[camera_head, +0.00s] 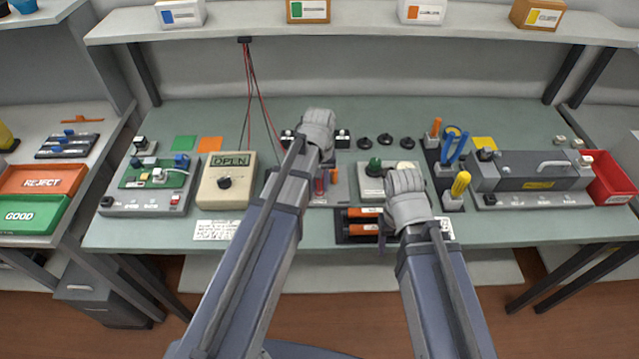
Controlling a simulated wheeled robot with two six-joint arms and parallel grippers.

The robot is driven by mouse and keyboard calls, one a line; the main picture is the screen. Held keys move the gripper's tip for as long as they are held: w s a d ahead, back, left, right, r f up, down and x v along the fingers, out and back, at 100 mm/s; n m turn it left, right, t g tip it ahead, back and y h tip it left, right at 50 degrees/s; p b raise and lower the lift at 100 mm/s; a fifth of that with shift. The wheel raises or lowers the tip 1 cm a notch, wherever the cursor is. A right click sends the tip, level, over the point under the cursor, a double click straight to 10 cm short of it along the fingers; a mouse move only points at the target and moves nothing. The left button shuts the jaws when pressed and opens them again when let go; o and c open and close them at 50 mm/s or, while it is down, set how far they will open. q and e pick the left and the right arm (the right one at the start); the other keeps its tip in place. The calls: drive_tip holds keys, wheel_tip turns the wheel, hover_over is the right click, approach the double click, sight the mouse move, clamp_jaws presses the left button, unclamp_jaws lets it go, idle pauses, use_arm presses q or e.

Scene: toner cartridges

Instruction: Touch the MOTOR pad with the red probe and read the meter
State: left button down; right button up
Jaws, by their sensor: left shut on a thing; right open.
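The beige meter (226,181) stands left of centre on the bench, and its green display (231,160) reads OPEN. A red lead (262,100) and a dark lead hang from the shelf edge; the red one runs down toward my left gripper (318,130). My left gripper is shut over the back middle of the bench; its hand hides what it holds, apparently the red probe. A grey unit with a green circuit board (150,174) lies left of the meter. Its labels are too small to read, so I cannot pick out the MOTOR pad. My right gripper (405,185) is open, above the bench's right middle.
A grey device with a dark knob (374,165) stands behind my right gripper. A black tool holder (437,165) and a long grey machine (535,170) stand at right, beside a red bin (608,180). REJECT (40,180) and GOOD (30,215) trays lie far left.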

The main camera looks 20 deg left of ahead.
use_arm(q)
wheel_tip(320, 180, up, 7)
drive_tip(key=p, duration=0.7)
idle(0.3)
